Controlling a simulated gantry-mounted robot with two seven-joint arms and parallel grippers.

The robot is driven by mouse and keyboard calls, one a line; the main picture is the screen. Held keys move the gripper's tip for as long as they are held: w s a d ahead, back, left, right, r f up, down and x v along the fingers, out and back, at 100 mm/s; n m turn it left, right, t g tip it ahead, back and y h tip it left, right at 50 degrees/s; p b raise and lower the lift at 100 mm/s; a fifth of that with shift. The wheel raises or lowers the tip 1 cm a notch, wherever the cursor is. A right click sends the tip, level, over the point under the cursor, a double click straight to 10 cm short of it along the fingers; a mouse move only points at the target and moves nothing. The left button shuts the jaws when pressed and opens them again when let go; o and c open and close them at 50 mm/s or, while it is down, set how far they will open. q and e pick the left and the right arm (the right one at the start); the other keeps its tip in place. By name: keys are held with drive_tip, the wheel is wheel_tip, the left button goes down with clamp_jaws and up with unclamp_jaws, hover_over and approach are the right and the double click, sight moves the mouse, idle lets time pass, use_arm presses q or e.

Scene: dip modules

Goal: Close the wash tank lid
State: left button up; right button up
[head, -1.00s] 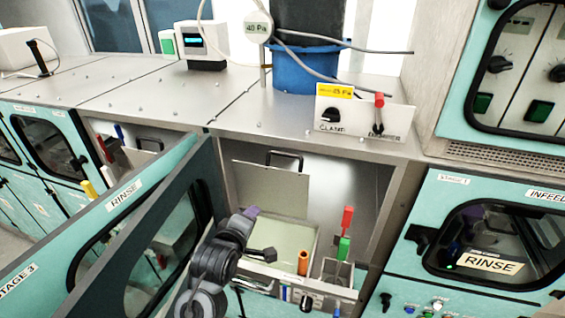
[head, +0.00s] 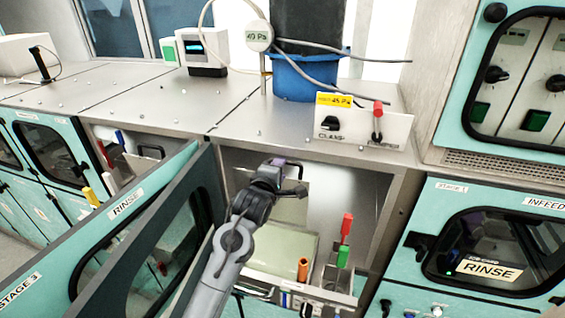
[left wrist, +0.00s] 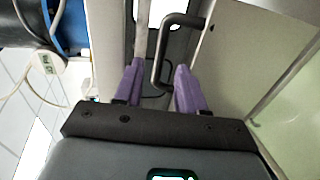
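The wash tank lid (head: 296,208) is a metal plate standing raised at the back of the open bay, partly hidden by my left arm. Its black handle (head: 301,172) is on its upper edge and also shows in the left wrist view (left wrist: 163,55). The wash tank (head: 286,244) below is uncovered, with pale green inside. My left gripper (head: 283,163) is at the handle. In the left wrist view its purple fingers (left wrist: 158,70) are apart, with part of the handle between them; I cannot tell whether they touch it. My right gripper is not in view.
An open teal door labelled RINSE (head: 125,220) stands left of my arm. Orange (head: 303,270), red (head: 346,225) and green (head: 343,256) handles stand at the tank's right. The metal deck (head: 240,130) overhangs the bay, with a clamp panel (head: 365,128) above.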

use_arm(q)
drive_tip(key=shift+p+x, duration=0.35)
drive_tip(key=shift+x, duration=1.45)
clamp_jaws()
